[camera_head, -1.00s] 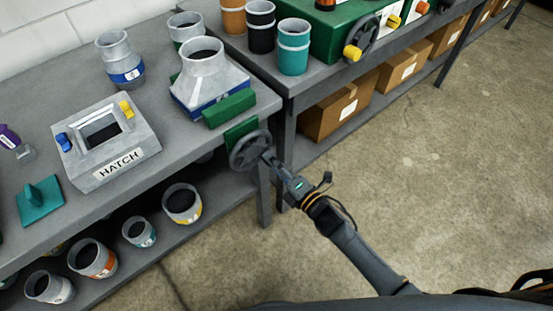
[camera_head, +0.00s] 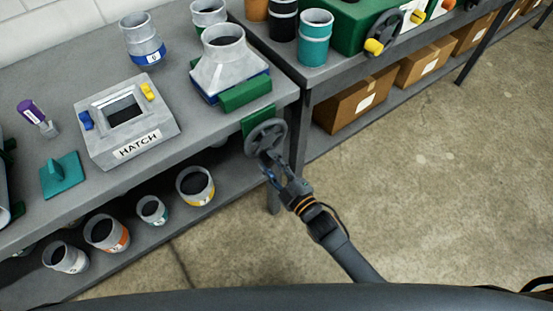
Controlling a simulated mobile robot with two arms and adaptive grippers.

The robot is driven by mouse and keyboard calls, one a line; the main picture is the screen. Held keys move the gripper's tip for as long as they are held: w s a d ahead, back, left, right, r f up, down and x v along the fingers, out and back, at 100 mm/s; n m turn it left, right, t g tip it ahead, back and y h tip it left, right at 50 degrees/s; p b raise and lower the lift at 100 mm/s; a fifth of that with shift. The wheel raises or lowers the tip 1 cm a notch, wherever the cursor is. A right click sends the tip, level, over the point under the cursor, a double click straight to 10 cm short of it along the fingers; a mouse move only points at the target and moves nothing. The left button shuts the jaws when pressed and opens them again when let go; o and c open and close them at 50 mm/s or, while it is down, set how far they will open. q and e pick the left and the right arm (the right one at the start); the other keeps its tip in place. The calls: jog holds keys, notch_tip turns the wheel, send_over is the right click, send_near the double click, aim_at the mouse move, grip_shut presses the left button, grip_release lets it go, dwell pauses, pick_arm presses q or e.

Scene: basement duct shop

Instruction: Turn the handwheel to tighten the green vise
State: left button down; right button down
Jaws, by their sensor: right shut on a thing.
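The green vise (camera_head: 245,94) is at the front right corner of the near bench, with a green jaw plate on the bench top and a green part hanging at the bench edge. A grey duct transition piece (camera_head: 228,66) with a blue band sits against its jaw. The dark handwheel (camera_head: 265,137) is on the front of the vise, below the bench edge. My right gripper (camera_head: 271,163) is at the lower rim of the handwheel and is shut on it; the fingers are partly hard to see. My left gripper is not in view.
A hatch box (camera_head: 128,124) and a teal tool (camera_head: 61,174) lie on the near bench (camera_head: 198,127). Duct collars (camera_head: 195,186) stand on the lower shelf. A second bench on the right carries a green machine with a yellow-knobbed wheel (camera_head: 383,34). The concrete floor at right is clear.

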aim_at(249, 152)
jog(key=m, duration=0.2)
jog(key=s+a+r+m+p, duration=0.1)
jog(key=m, duration=0.1)
jog(key=shift+a, duration=0.3)
jog(key=m+p, duration=0.1)
jog(key=a+r+m, duration=0.1)
jog(key=m, duration=0.1)
jog(key=shift+s+p, duration=0.4)
jog(key=m, duration=0.1)
jog(key=r+m+p, duration=0.1)
jog(key=m, duration=0.1)
jog(key=a+r+m, duration=0.1)
jog(key=m, duration=0.1)
jog(key=shift+s+p, duration=0.3)
jog(key=shift+p, duration=0.05)
jog(key=shift+a+r+m+p, duration=0.1)
jog(key=shift+r+m+p, duration=0.65)
jog(key=shift+m, duration=0.95)
jog(key=shift+r, duration=0.2)
jog(key=c, duration=1)
grip_release()
jog(key=shift+s, duration=0.1)
jog(key=v, duration=1.2)
